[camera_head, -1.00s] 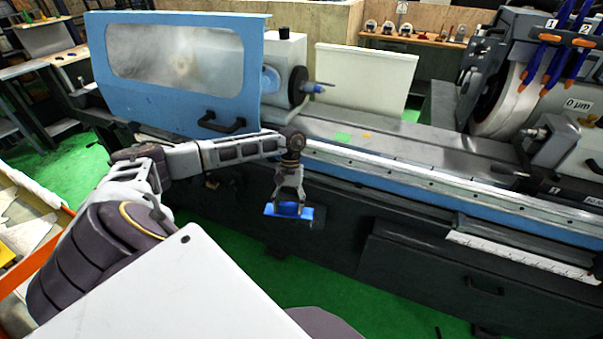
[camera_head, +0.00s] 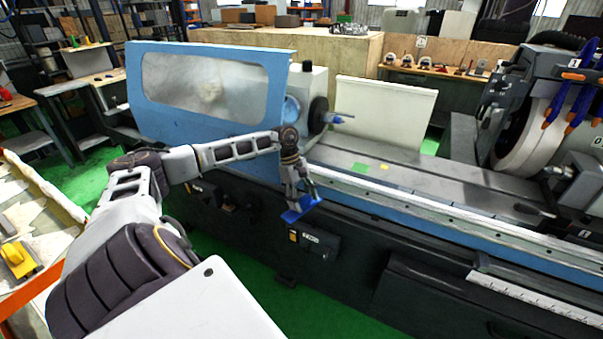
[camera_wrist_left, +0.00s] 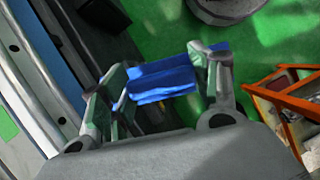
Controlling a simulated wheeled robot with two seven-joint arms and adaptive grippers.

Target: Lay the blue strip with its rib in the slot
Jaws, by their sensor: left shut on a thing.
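The blue strip (camera_head: 301,210) is held in my left gripper (camera_head: 298,196), in front of the machine's bed and above the dark lower front. In the left wrist view the blue strip (camera_wrist_left: 162,82) lies across between the two fingers of my left gripper (camera_wrist_left: 158,88), with a raised part along it. The gripper is shut on it. In the head view the strip is tilted and apart from the machine. I cannot make out the slot for certain. My right gripper is not in view.
The grinder's long bed (camera_head: 420,199) with a light rail edge runs right of the gripper. A blue door with a window (camera_head: 213,87) stands behind the arm. A yellow block (camera_head: 17,259) is on the bench at left. Green floor (camera_head: 250,270) lies below.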

